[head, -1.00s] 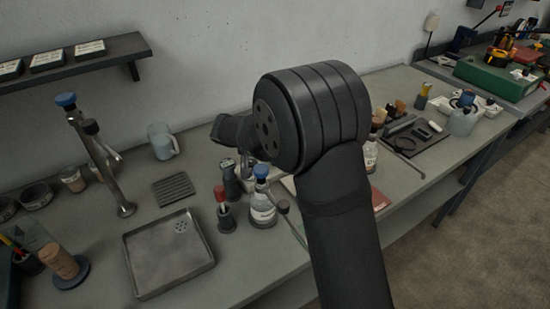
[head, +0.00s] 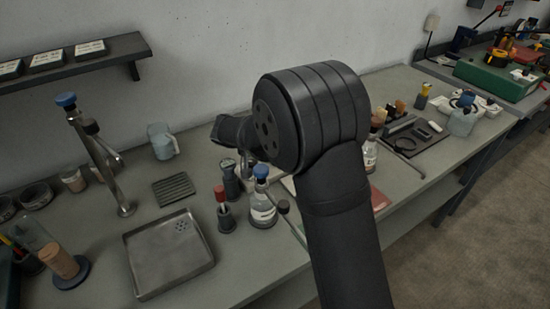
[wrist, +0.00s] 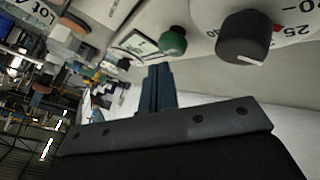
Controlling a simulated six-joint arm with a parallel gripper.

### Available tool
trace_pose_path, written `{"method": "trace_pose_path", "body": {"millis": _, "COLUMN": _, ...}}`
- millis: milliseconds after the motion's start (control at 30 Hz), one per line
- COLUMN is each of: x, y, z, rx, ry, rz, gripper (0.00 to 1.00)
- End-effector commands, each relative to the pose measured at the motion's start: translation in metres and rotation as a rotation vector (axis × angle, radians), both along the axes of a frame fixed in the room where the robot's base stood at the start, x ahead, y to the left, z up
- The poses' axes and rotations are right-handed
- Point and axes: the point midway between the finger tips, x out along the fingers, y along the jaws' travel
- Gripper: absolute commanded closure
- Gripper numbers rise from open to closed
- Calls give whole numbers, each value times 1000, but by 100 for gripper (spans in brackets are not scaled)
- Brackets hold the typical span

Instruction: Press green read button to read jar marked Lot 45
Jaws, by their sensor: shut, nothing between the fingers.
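In the wrist view a round green button (wrist: 172,41) sits on a pale panel, with a small display (wrist: 134,43) to its left. My gripper (wrist: 160,69) has its two blue-grey fingers together and empty. The fingertips appear just below the button in the picture, with a small gap showing between them. A label reading "Lot 4" (wrist: 31,10), cut off by the frame, shows at the upper left, so I cannot read its full number. In the head view my arm hides the gripper, the button and the panel.
A black knob (wrist: 243,41) on a numbered dial stands right of the button. A dark mat (head: 414,142) lies to the right.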

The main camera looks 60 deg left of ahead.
Motion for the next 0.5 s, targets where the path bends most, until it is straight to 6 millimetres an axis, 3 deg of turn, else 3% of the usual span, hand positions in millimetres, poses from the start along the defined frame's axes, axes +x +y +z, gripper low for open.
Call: {"method": "trace_pose_path", "body": {"millis": 500, "x": 0, "y": 0, "z": -7, "rx": 0, "ry": 0, "rz": 0, "gripper": 100}}
